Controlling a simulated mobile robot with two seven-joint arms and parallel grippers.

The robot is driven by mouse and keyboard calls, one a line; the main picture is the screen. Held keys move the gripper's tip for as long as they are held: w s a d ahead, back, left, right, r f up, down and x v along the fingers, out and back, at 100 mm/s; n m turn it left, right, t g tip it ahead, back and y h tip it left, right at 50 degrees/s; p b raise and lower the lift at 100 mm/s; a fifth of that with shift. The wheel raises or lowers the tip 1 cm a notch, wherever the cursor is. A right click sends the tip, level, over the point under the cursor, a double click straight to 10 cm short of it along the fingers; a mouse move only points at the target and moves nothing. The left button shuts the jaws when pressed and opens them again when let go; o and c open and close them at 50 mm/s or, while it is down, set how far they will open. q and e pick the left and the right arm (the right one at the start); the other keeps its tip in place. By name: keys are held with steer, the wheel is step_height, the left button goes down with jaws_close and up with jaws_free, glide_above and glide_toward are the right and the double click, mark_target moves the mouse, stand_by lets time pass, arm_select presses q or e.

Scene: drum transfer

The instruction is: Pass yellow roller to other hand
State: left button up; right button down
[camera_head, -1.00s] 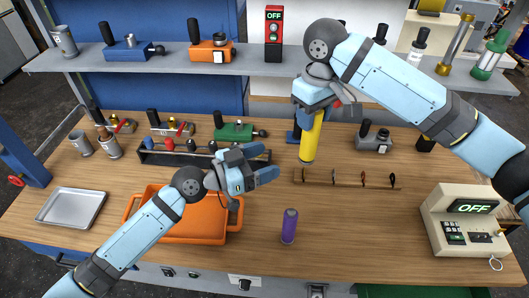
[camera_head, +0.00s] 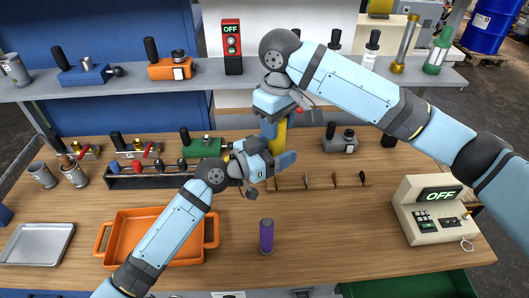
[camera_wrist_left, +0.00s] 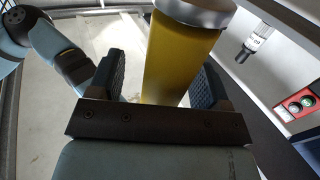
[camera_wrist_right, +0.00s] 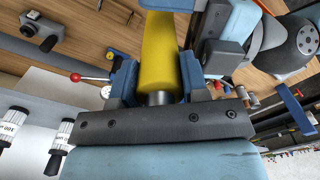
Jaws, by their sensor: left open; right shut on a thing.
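The yellow roller (camera_head: 282,134) hangs upright above the workbench, partly hidden by both hands in the head view. My right gripper (camera_head: 272,112) is shut on its upper part; in the right wrist view the yellow roller (camera_wrist_right: 160,48) runs out from between the fingers. My left gripper (camera_head: 276,158) is open at the lower part of the roller. In the left wrist view the yellow roller (camera_wrist_left: 178,62), with a pale metal end, stands between the two spread fingers. A clear gap shows on the left finger's side; contact on the right side is unclear.
A purple cylinder (camera_head: 266,236) stands on the workbench (camera_head: 330,225) below the hands. An orange tray (camera_head: 208,244) lies to the left of it. A low wooden rack (camera_head: 320,184) is behind the hands, below the shelf (camera_head: 120,92). A control box (camera_head: 428,212) stands at right.

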arm_select(q)
steer(key=shift+w+d, duration=0.15)
steer(key=shift+d, duration=0.05)
steer(key=c, duration=1.2)
arm_select(e)
steer(key=c, duration=0.7)
jaws_free()
steer(key=shift+o, duration=0.8)
steer(key=shift+s+a, duration=0.1)
arm_select(q)
steer(key=shift+a, duration=0.1)
